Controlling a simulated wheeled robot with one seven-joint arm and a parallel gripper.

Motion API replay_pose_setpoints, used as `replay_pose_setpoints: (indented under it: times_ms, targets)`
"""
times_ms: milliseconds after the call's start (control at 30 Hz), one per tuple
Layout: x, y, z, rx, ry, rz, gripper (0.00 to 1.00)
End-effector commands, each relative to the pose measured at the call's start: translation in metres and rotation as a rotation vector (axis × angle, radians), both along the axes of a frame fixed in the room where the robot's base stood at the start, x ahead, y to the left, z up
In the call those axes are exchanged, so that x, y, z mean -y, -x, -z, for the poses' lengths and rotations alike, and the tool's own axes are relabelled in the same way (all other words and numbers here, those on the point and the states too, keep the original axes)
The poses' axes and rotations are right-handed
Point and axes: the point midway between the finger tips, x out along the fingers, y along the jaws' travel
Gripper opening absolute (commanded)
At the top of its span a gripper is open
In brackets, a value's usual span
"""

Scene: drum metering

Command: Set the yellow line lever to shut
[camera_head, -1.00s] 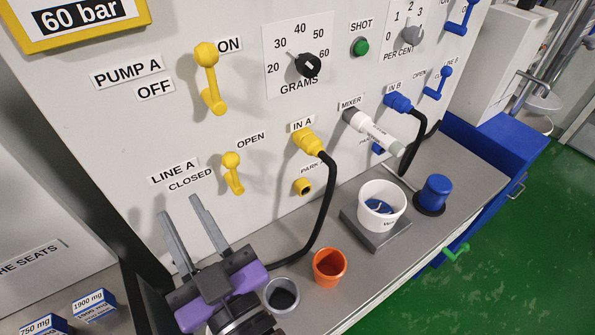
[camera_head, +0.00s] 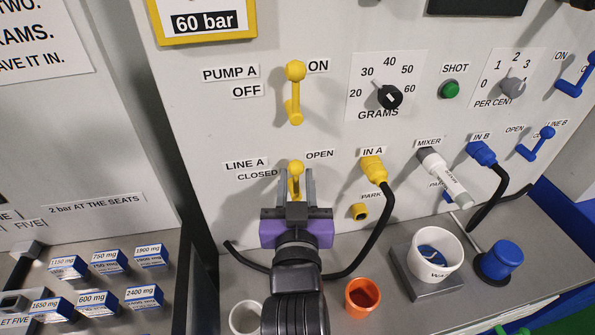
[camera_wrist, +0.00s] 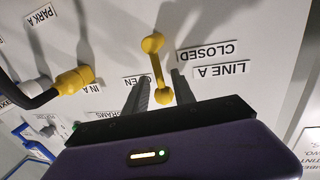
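The yellow line lever (camera_head: 296,171) is on the grey panel, with LINE A and CLOSED labels to its left and an OPEN label at its upper right. Its knob shows upright between the two labels; I cannot tell its exact setting. My gripper (camera_head: 296,178) is in front of it, with one finger on each side, hiding the lower part of the lever. The wrist view, upside down, shows the yellow lever (camera_wrist: 156,66) with its near end between the fingertips of my gripper (camera_wrist: 158,90). Gaps show on both sides, so the gripper is open.
The yellow pump A lever (camera_head: 295,95) is above. The yellow IN A plug (camera_head: 373,168) and its black hose (camera_head: 376,232) are close on the right, with the yellow park socket (camera_head: 359,212). An orange cup (camera_head: 362,298) and a white tub (camera_head: 435,260) stand on the shelf below.

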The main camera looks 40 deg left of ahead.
Motion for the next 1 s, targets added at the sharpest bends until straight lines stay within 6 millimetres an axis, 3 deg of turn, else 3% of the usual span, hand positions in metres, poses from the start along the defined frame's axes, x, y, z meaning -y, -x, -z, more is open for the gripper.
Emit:
replay_pose_setpoints:
  times_ms: [200,467,633,1000]
  targets:
    - [-0.0089,-0.0113,-0.0004,-0.001,-0.001,0.0,0.31]
    - [-0.0091,-0.0118,0.0001,0.001,-0.001,0.0,0.31]
    - [-0.009,-0.0117,-0.0001,0.001,-0.001,0.0,0.0]
    - [-0.0091,-0.0115,-0.0039,0.006,-0.006,0.0,0.0]
